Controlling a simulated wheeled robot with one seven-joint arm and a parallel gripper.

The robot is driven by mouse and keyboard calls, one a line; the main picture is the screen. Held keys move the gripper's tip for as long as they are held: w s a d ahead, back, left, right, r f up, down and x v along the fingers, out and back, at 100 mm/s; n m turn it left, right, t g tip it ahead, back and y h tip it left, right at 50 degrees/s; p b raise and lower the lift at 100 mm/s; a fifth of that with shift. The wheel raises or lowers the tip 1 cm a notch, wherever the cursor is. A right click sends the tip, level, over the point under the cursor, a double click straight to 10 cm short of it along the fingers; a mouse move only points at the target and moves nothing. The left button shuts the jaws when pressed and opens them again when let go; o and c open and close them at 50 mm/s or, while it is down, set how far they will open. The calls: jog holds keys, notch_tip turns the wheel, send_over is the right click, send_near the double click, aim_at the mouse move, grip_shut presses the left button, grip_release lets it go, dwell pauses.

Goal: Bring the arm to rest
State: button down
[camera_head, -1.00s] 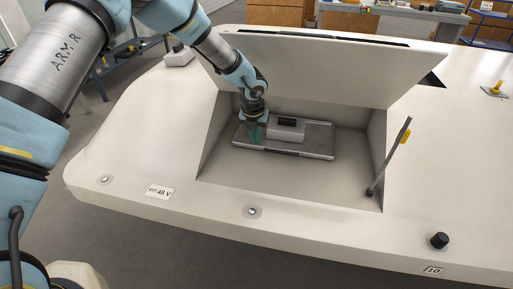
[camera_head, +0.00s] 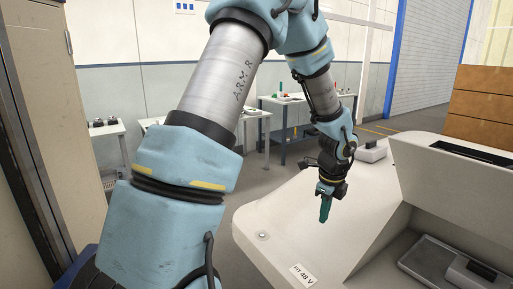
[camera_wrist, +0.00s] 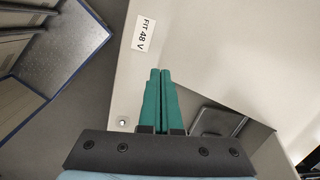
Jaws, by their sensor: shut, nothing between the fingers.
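My gripper (camera_head: 325,208) hangs pointing down over the left part of the pale housing (camera_head: 284,222), left of its open recess. Its green fingers are together and empty; they also show side by side in the wrist view (camera_wrist: 160,75). A "FIT 48 V" label (camera_head: 302,275) is on the housing's front edge, and it shows in the wrist view (camera_wrist: 144,33) too. In the recess lies a grey flat unit (camera_head: 440,268) with a dark block on it, cut off by the picture's edge. No contact between my fingers and the housing can be made out.
The raised lid (camera_head: 450,190) stands above the recess at right. Work tables (camera_head: 290,105) stand behind. A beige cabinet (camera_head: 70,110) is close at left. The floor between is clear.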

jog(key=s+a+r+n, duration=0.2)
jog(key=a+n, duration=0.6)
jog(key=a, duration=0.1)
jog(key=s+a+r+n, duration=0.3)
jog(key=a+n, duration=0.6)
jog(key=s+a+r+n, duration=0.2)
jog(key=s+a+n, duration=0.1)
jog(key=a+n, duration=0.5)
jog(key=shift+s+a+r+n, duration=0.2)
jog(key=shift+s+a+n, duration=0.05)
jog(key=shift+a+n, duration=0.15)
